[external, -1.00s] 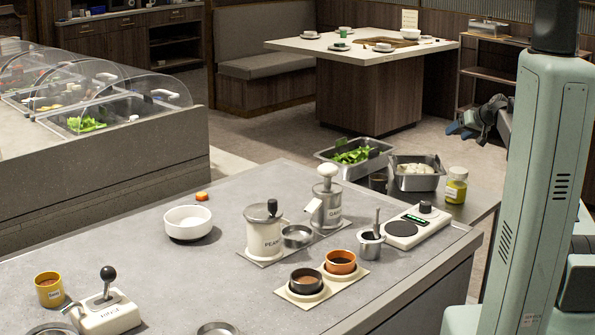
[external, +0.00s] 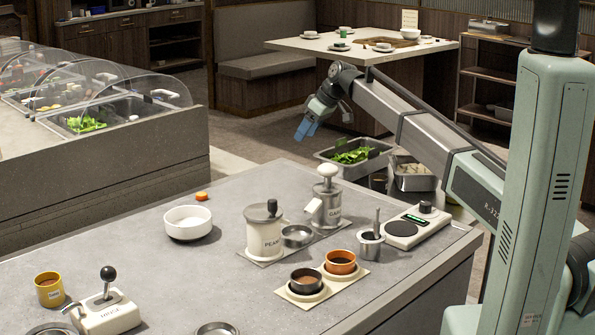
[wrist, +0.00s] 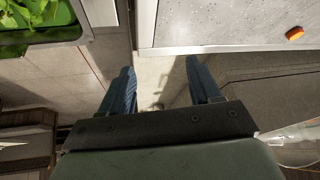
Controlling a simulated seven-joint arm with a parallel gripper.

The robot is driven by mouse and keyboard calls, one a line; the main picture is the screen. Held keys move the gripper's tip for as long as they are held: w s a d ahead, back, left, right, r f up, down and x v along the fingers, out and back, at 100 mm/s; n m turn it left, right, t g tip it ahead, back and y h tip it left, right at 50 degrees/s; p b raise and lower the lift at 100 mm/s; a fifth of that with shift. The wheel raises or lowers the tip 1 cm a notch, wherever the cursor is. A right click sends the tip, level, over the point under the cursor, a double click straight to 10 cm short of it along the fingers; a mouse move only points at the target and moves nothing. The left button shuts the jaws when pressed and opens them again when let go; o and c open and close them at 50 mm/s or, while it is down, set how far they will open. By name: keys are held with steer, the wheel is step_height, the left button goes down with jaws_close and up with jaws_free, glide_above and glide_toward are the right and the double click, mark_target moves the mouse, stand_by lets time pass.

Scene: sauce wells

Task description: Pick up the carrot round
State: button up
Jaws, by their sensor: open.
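The carrot round (external: 202,196) is a small orange disc lying on the grey counter near its far edge, just behind the white bowl. It also shows in the wrist view (wrist: 295,33) at the upper right, on the speckled counter top. My gripper (external: 303,134) is in the air beyond the counter's far edge, to the right of the carrot round and well apart from it. In the wrist view my gripper (wrist: 161,82) has its two blue fingers spread, with only floor showing between them.
A white bowl (external: 187,222) stands right by the carrot round. The peanut dispenser (external: 264,238) and garlic dispenser (external: 327,205) stand to the right. A metal tub of greens (external: 325,157) sits below my arm. The counter (external: 150,255) is clear left of the bowl.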

steer(key=s+a+r+n+g+h, duration=0.1)
steer(key=s+a+r+n, duration=0.2)
steer(key=s+a, duration=0.95)
steer(key=n+g+h, duration=0.1)
steer(key=n+h, duration=0.1)
steer(key=n, duration=0.1)
glide_toward(201, 194)
steer(key=shift+y, duration=0.3)
steer(key=x, duration=0.8)
steer(key=shift+d+f, duration=0.1)
steer(key=shift+d, duration=0.2)
steer(key=c, duration=1.1)
